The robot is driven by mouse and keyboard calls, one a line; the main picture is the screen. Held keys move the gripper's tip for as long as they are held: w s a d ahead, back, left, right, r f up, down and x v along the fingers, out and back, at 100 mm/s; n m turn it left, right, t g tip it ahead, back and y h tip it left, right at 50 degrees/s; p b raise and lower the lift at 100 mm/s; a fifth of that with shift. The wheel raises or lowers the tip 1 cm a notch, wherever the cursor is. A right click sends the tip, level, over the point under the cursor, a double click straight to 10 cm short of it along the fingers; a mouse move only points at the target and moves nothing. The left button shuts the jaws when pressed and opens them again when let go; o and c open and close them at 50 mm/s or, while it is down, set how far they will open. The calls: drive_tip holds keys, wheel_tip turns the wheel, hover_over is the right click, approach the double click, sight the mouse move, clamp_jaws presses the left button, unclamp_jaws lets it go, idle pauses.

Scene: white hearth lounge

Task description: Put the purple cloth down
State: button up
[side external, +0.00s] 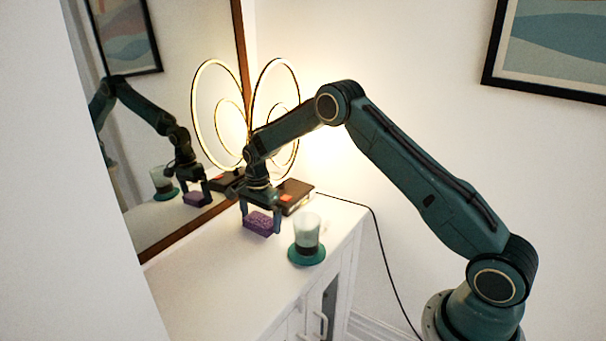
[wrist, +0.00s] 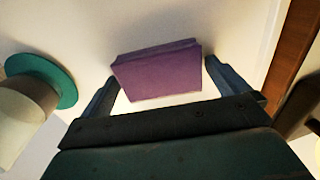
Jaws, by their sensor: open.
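The purple cloth (side external: 261,223) is a folded block on the white cabinet top, between the fingers of my gripper (side external: 259,220) in the side view. In the wrist view the purple cloth (wrist: 157,72) lies between the two fingers of my gripper (wrist: 160,85), with a visible gap on each side. My gripper is open and points down around the cloth. Whether the cloth's underside fully touches the cabinet top is hard to tell.
A glass with dark contents (side external: 307,232) stands on a green coaster (side external: 307,257) to the right; the coaster (wrist: 68,82) also shows at the wrist view's left. A dark box (side external: 297,196) and a lit ring lamp (side external: 196,110) stand behind. A mirror (side external: 170,60) borders the left. The front cabinet top (side external: 205,295) is clear.

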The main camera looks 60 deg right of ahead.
sight(261, 219)
wheel_tip(261, 219, up, 12)
idle(0.6)
idle(0.5)
drive_tip(key=s+a+r+n+t, duration=0.1)
drive_tip(key=s+a+r+n, duration=0.3)
drive_tip(key=s+r, duration=0.5)
drive_tip(key=s+a+r+n+t, duration=0.2)
drive_tip(key=s+r+n, duration=0.3)
drive_tip(key=s+r, duration=0.4)
drive_tip(key=s+a+n+t, duration=0.1)
drive_tip(key=s+n, duration=0.3)
drive_tip(key=s, duration=0.6)
drive_tip(key=s+a+f+n+t, duration=0.1)
drive_tip(key=s+n, duration=0.4)
drive_tip(key=s, duration=0.6)
drive_tip(key=shift+a+f+t, duration=0.3)
drive_tip(key=shift+a, duration=0.45)
